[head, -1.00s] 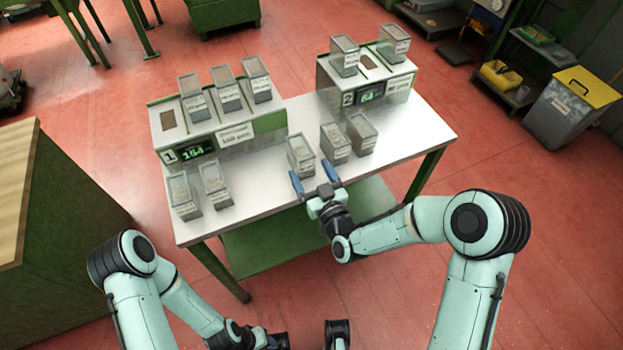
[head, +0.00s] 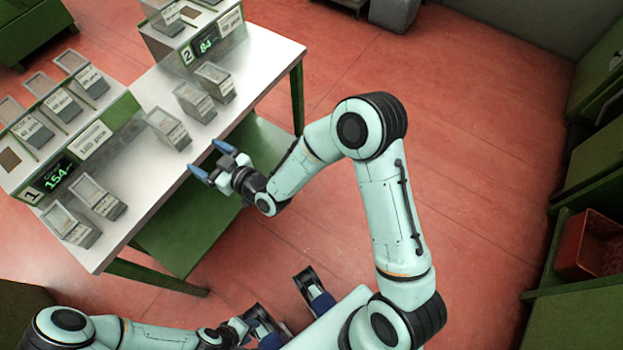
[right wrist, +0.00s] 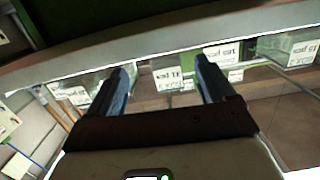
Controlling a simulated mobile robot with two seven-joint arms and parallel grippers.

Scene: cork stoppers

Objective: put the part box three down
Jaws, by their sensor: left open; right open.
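Several clear-sided part boxes with white labels stand on the white bench (head: 140,170); their labels are too small to read, so I cannot tell which is three. Nearest my right gripper (head: 211,160) is one upright box (head: 168,129) near the bench's front edge, with two more boxes (head: 194,102) (head: 215,82) beside it. My right gripper is open and empty, just off that edge, apart from the box. The right wrist view shows its two blue fingers (right wrist: 163,82) spread, with labelled boxes beyond. My left gripper (head: 296,322) is open and empty, low in front, away from the bench.
Station 1 (head: 62,172) and station 2 (head: 207,46) have displays and hold further boxes on top. Two boxes (head: 69,225) (head: 95,197) stand in front of station 1. A green lower shelf (head: 190,232) lies below. Red floor to the right is clear; a red bin (head: 590,248) sits far right.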

